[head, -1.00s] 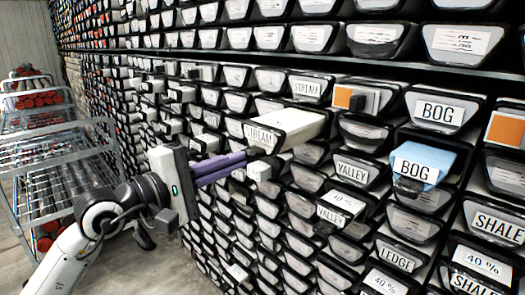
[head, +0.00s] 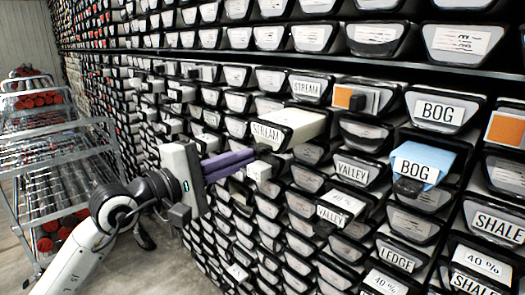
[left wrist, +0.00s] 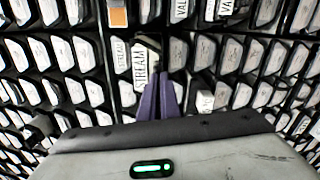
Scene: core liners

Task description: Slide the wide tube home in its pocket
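A wide cream tube (head: 298,121) with a dark-rimmed front labelled STREAM sticks out of the rack wall in the middle of the head view. Its label (left wrist: 140,66) also shows in the left wrist view, just left of the fingertips. My left gripper (head: 252,159) has its two purple fingers together and nothing visible between them. The fingertips (left wrist: 160,76) are at the lower edge of the tube's front in the head view; I cannot tell whether they touch it. The inner end of the tube is hidden in its pocket. My right gripper is not in view.
A small white tube end (head: 259,171) protrudes just below my fingertips. A metal cart (head: 55,160) stands at the left. Floor shows below it.

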